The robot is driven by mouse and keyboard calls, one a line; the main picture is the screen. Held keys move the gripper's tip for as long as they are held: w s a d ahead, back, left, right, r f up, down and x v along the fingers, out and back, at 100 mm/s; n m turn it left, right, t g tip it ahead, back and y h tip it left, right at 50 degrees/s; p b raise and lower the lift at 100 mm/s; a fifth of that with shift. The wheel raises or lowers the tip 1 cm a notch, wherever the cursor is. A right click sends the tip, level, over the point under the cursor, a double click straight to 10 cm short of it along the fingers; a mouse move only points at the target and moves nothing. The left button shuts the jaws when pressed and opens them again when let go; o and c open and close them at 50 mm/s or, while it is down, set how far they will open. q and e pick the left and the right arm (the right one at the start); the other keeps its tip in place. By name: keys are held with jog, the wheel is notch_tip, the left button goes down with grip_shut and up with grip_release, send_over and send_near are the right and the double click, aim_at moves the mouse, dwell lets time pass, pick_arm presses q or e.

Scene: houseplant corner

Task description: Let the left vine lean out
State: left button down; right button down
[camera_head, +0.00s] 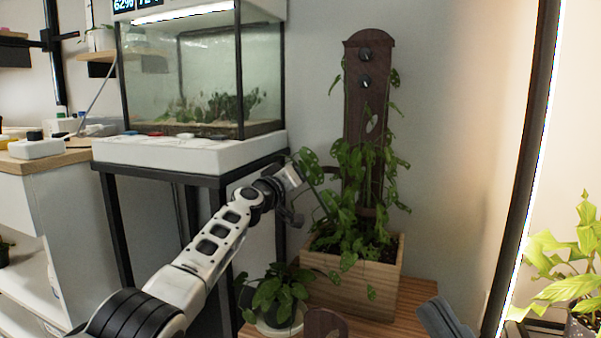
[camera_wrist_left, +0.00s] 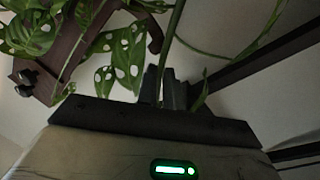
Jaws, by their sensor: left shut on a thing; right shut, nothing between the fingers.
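The left vine (camera_head: 325,195), with holed leaves, grows from a wooden planter box (camera_head: 345,288) with a tall dark brown support board (camera_head: 368,105). My left gripper (camera_head: 303,174) is at the vine's left side, its fingertips partly hidden by leaves. In the left wrist view, the left gripper (camera_wrist_left: 165,88) is shut on the green vine stem (camera_wrist_left: 172,40), which rises from between the fingers. The board (camera_wrist_left: 75,50) shows there too, with a curved brown hook (camera_wrist_left: 154,36). My right gripper (camera_head: 443,318) is shut and empty at the lower right, apart from the planter.
A glass tank (camera_head: 205,80) on a black-framed stand is left of the planter. A small potted plant (camera_head: 277,298) and a brown wooden piece (camera_head: 325,325) are in front. A yellow-green plant (camera_head: 565,265) stands far right, beyond a dark upright frame (camera_head: 525,170).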

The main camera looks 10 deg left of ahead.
pick_arm(q)
jog(key=shift+f, duration=0.1)
